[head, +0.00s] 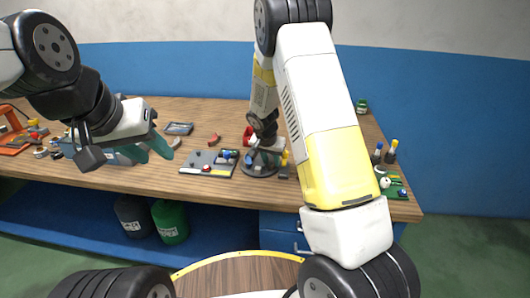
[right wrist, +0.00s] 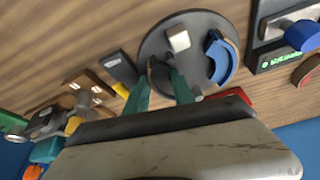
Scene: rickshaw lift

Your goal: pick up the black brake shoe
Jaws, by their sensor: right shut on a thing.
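In the right wrist view my right gripper (right wrist: 160,85) has its two green fingers shut on a small dark piece, the black brake shoe (right wrist: 159,74), at the lower left edge of a round dark grey plate (right wrist: 197,83). The fingers hide part of it. A blue brake shoe (right wrist: 220,58) and a pale block (right wrist: 178,40) sit on the same plate. In the head view my right gripper (head: 267,155) is over the plate (head: 258,172); the shoe cannot be made out there. My left gripper (head: 152,150) is open and empty above the bench, to the left.
On the wooden bench (head: 215,115), a grey tray with small parts (head: 208,163) lies left of the plate. A red part (head: 213,139) and a dark tray (head: 179,128) lie behind. Bottles (head: 391,150) and a green board (head: 395,188) stand at the right. A blue wall rises behind.

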